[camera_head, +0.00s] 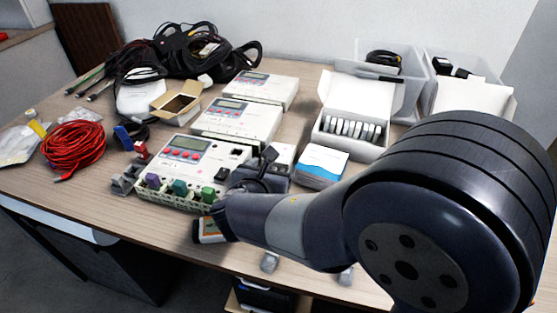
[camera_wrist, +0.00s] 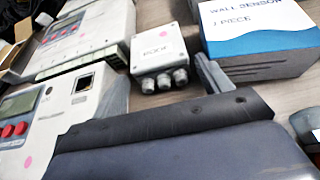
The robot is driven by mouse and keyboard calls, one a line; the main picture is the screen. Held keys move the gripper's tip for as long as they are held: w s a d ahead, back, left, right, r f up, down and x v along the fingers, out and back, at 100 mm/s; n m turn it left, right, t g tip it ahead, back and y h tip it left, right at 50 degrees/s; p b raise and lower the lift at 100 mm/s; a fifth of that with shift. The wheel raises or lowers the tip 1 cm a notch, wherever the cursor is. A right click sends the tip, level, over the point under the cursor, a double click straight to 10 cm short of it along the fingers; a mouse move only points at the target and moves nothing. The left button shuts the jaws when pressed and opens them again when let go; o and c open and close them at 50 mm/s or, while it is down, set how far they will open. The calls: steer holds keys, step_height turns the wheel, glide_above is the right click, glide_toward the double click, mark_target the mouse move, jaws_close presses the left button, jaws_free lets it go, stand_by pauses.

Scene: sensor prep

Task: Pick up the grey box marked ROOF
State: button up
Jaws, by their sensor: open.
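The small light-grey box (camera_wrist: 158,48) has dark lettering on its lid, which looks like ROOF but is blurred, and several round grey cable glands along its near side. It lies on the table just beyond my fingers in the wrist view. In the head view the box (camera_head: 283,153) is partly hidden behind my gripper (camera_head: 266,170). My gripper is open, and in the wrist view its fingers (camera_wrist: 163,88) show on either side below the box, with nothing visible held between them. I cannot tell the exact gap between fingers and box.
A blue-and-white WALL SENSOR carton (camera_wrist: 260,38) stands close on the right. White controllers (camera_head: 190,160) with displays stand close on the left. An open white box (camera_head: 350,120) of small units is behind. Red cable (camera_head: 73,146) and black cables (camera_head: 190,50) lie farther left.

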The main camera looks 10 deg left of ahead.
mark_target(275, 165)
steer(key=x, duration=0.3)
steer(key=shift+w+f+b, duration=0.15)
steer(key=shift+b, duration=0.15)
steer(key=shift+d, duration=0.15)
steer(key=c, duration=0.8)
